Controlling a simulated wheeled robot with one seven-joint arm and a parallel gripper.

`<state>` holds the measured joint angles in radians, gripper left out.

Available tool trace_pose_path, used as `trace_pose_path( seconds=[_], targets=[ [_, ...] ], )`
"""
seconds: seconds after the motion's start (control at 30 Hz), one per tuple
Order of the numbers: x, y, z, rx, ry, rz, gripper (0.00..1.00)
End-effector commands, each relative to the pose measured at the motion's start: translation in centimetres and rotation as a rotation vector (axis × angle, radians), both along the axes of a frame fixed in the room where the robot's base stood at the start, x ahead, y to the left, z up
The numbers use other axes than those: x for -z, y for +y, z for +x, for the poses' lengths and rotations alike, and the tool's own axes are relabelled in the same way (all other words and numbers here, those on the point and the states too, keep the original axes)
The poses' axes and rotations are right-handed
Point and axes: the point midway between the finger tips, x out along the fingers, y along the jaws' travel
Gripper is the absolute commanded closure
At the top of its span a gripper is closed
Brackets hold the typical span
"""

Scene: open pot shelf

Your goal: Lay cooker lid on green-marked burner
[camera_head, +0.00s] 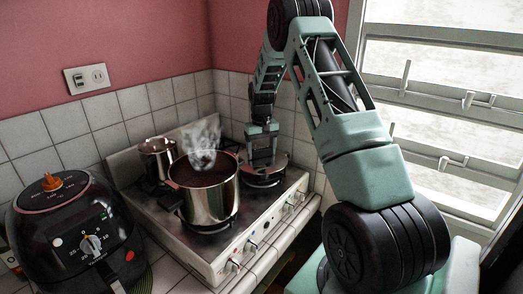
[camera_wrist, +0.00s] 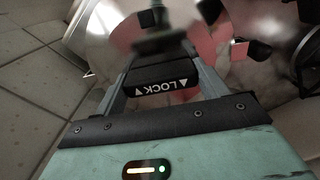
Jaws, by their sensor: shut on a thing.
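The cooker lid (camera_head: 265,181) is a shiny metal disc over the back right of the white stove (camera_head: 207,258). My gripper (camera_head: 263,163) is above it, pointing down and shut on its handle. In the wrist view the lid (camera_wrist: 108,25) fills the upper part, and my fingers (camera_wrist: 163,42) close around the dark, blurred handle. The lid looks roughly level and low over the cooktop; I cannot tell whether it touches. The burner beneath is hidden by the lid, and I cannot make out a green mark.
A large steaming pot (camera_head: 208,196) stands just left of the lid, close to my gripper. A smaller pot (camera_head: 158,158) stands at the back left. A black air fryer (camera_head: 70,235) is left of the stove. Tiled walls close off the back; a window (camera_head: 445,110) is at right.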

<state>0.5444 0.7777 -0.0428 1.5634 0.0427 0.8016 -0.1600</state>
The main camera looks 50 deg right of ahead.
Motion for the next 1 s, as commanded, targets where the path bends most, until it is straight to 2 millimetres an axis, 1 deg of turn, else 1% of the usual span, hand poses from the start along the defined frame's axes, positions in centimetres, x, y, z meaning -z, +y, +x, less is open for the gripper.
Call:
trace_pose_path(
  seconds=[0.57,0.6,0.67,1.0],
  targets=[
    [0.63,-0.01,0.03,0.000,-0.001,0.000,0.64],
    [0.59,-0.03,0.03,0.000,-0.001,0.000,0.19],
    [0.58,-0.02,0.02,0.000,-0.001,0.000,0.02],
    [0.46,0.00,0.01,0.000,-0.001,0.000,0.02]
  ],
)
